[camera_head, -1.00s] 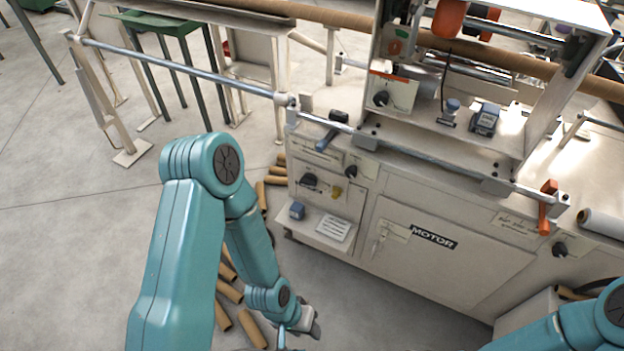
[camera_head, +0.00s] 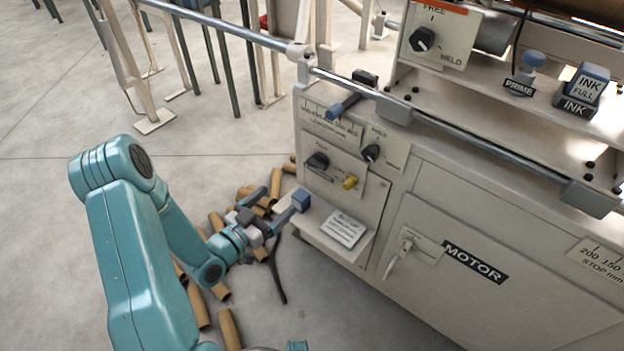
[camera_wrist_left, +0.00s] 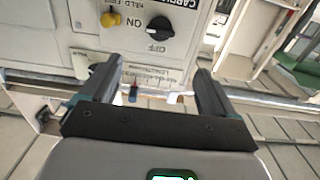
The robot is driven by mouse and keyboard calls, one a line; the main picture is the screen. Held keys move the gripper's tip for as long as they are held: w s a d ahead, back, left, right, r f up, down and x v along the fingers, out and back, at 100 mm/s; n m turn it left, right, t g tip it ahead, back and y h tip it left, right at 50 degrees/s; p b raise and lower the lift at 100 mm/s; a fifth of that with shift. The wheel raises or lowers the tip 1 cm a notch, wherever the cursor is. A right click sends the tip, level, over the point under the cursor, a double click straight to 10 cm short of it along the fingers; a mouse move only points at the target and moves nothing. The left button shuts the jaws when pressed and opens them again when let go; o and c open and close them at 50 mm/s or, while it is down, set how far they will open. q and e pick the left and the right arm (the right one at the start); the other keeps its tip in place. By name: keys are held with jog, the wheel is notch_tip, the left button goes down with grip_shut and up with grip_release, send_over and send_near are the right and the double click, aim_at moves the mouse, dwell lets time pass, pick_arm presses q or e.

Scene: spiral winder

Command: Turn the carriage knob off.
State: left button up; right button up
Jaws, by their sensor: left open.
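The carriage knob (camera_head: 317,160) is a black knob on a light plate at the left end of the cabinet front. In the left wrist view the black knob (camera_wrist_left: 160,28) appears upside down, with ON and OFF marks beside it and part of a "CARRI" label. I cannot tell clearly which mark it points to. My left gripper (camera_head: 284,195) is open, below and left of the knob in the head view. In the left wrist view its open jaws (camera_wrist_left: 157,72) are empty and apart from the knob. My right gripper is out of view.
A yellow knob (camera_head: 350,182) sits beside the carriage knob, and another black knob (camera_head: 371,152) is to the right. Cardboard tubes (camera_head: 229,328) lie on the floor.

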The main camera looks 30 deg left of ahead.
aim_at(314, 166)
pick_arm(q)
jog(key=w, duration=0.5)
jog(key=w+d, duration=0.1)
jog(key=w, duration=0.4)
jog(key=w+b, duration=0.1)
jog(key=w, duration=0.4)
jog(key=shift+w+d+r, duration=0.1)
jog(key=shift+w+d, duration=0.05)
jog(key=shift+w, duration=0.15)
jog(key=c, duration=1.1)
